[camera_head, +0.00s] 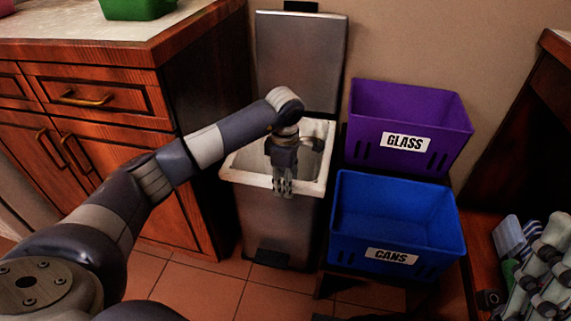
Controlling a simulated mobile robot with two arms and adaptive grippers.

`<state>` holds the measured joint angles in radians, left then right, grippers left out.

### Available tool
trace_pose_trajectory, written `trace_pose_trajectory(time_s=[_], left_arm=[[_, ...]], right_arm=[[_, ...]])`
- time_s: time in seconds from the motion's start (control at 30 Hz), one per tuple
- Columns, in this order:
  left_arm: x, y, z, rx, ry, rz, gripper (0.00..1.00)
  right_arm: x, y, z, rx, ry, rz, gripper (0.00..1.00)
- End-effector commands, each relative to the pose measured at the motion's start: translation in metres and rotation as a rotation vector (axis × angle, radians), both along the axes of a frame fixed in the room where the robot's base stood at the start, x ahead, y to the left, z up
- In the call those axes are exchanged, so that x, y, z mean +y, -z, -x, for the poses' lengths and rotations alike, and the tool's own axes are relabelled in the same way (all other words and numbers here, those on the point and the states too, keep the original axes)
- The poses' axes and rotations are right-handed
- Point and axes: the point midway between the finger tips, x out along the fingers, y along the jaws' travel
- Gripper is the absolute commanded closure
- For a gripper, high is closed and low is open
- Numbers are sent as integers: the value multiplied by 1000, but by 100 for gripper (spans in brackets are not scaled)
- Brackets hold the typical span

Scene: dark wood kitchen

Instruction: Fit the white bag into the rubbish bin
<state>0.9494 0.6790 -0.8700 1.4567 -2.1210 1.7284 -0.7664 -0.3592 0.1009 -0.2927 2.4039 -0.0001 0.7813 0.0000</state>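The rubbish bin (275,222) is a tall grey metal pedal bin. Its lid (300,60) stands open against the wall. The white bag (245,178) shows as a pale liner along the bin's top edge, with its opening facing up. Part of it is hidden behind my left gripper. My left gripper (283,187) points down at the front rim of the bin, over the bag's edge. Its fingers look close together, but I cannot tell whether they hold the bag.
A purple GLASS crate (440,125) and a blue CANS crate (350,245) stand right of the bin. A wooden cabinet (195,150) is close on the left, with a green container (137,8) on top.

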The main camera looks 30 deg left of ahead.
Motion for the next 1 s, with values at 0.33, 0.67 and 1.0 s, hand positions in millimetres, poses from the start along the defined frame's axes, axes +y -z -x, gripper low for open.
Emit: trace_pose_trajectory(time_s=[0.33,0.67,1.0], left_arm=[[0,-40,1,-2,-1,0,59],[-1,-82,3,-2,0,-1,59],[-2,-114,6,-1,1,0,59]], right_arm=[[12,22,-58,306,17,96,55],[18,66,-104,625,35,191,55],[18,113,-126,877,47,261,55]])
